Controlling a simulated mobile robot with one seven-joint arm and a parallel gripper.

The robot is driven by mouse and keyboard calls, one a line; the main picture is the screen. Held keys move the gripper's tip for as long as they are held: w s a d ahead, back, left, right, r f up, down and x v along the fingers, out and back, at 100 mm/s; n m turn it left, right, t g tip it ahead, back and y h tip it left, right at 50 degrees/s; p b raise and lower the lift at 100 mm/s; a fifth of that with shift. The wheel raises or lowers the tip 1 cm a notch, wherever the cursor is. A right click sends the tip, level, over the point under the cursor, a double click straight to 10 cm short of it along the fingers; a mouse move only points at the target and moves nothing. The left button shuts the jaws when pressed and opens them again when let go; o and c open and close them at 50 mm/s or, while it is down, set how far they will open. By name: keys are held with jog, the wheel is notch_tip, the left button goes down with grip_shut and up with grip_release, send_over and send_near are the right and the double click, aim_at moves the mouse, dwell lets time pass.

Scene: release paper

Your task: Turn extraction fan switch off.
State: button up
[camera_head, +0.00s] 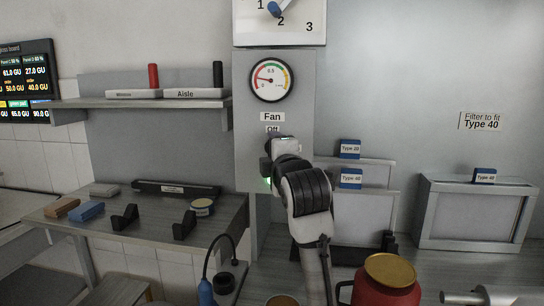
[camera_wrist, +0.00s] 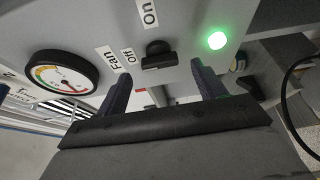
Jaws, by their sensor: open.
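The extraction fan switch is a small black knob (camera_wrist: 157,55) on the grey panel (camera_head: 249,100), beside the "Off" label (camera_wrist: 127,55) and the "On" label (camera_wrist: 149,14). A round green light (camera_wrist: 216,40) next to it is lit. In the head view my arm hides the knob; the "Fan" label (camera_head: 272,117) and part of the "Off" label (camera_head: 272,129) show above it. My gripper (camera_wrist: 162,84) is open and empty, facing the panel. In the wrist view the knob lies between the lines of the two fingers; I cannot tell whether they touch it.
A round gauge (camera_head: 271,80) is on the panel above the switch. A shelf (camera_head: 150,103) is at left, over a bench (camera_head: 150,230) with small items. A red pot (camera_head: 385,285) stands at the front right. Grey boxes (camera_head: 472,215) stand behind it.

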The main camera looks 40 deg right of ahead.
jog(key=b+v, duration=0.2)
jog(key=v, duration=0.8)
jog(key=shift+s, duration=0.25)
